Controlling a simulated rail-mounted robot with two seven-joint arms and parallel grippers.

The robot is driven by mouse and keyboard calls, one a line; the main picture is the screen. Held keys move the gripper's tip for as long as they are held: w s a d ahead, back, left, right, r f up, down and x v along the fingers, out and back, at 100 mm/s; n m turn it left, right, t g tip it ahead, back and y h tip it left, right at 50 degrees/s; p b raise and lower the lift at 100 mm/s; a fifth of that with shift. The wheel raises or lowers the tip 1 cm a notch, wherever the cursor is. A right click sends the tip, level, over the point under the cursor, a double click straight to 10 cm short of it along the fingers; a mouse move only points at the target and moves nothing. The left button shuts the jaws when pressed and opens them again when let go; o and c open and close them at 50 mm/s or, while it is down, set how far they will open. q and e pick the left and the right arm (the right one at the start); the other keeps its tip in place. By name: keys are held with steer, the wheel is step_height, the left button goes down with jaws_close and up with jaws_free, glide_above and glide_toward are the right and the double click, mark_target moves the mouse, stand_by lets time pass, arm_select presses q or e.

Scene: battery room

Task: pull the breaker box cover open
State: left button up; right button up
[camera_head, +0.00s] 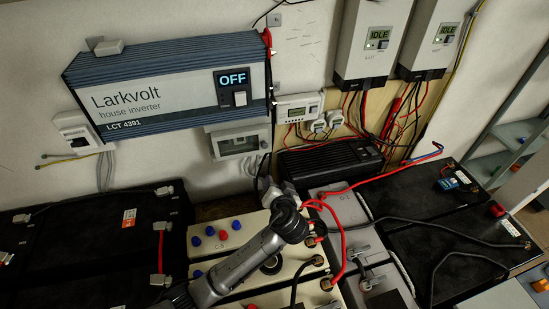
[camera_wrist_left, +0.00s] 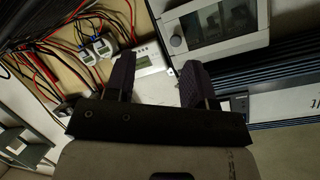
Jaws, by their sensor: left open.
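The breaker box (camera_head: 240,141) is a small pale grey wall box under the inverter. Its cover, with a clear window, looks shut. In the left wrist view the box (camera_wrist_left: 213,29) fills the top right, with a round grey knob (camera_wrist_left: 176,41) on the edge of its cover. My left gripper (camera_head: 264,172) is just below and right of the box in the head view. In the left wrist view the left gripper (camera_wrist_left: 158,82) is open and empty, one finger close to the knob; I cannot tell whether they touch. My right gripper is not in view.
The Larkvolt inverter (camera_head: 165,85), reading OFF, hangs directly above the box. A small meter (camera_head: 299,107) and red and black wires are to its right. Below are batteries (camera_head: 82,240) with red cables (camera_head: 340,235) looping near my arm. Grey cables hang under the box.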

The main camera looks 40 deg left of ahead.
mark_target(265, 146)
arm_select(q)
steer(key=w+a+n+y, duration=0.1)
steer(key=w+a+n, duration=0.1)
steer(key=w+a, duration=0.1)
steer(key=w+a+r+n+t+y+b, duration=0.1)
steer(key=w+a+n, duration=0.2)
steer(key=a, duration=0.1)
steer(key=w+a+n+t+y, duration=0.1)
steer(key=w+a+n, duration=0.1)
steer(key=w+a, duration=0.2)
steer(key=shift+w+a+r+n+b, duration=0.1)
steer(key=shift+a+r+n+b, duration=0.05)
steer(key=shift+a+n+b, duration=0.15)
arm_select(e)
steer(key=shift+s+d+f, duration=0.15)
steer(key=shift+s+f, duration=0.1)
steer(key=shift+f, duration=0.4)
arm_select(q)
steer(key=shift+c, duration=0.2)
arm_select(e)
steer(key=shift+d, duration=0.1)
arm_select(q)
steer(key=c, duration=0.3)
jaws_close()
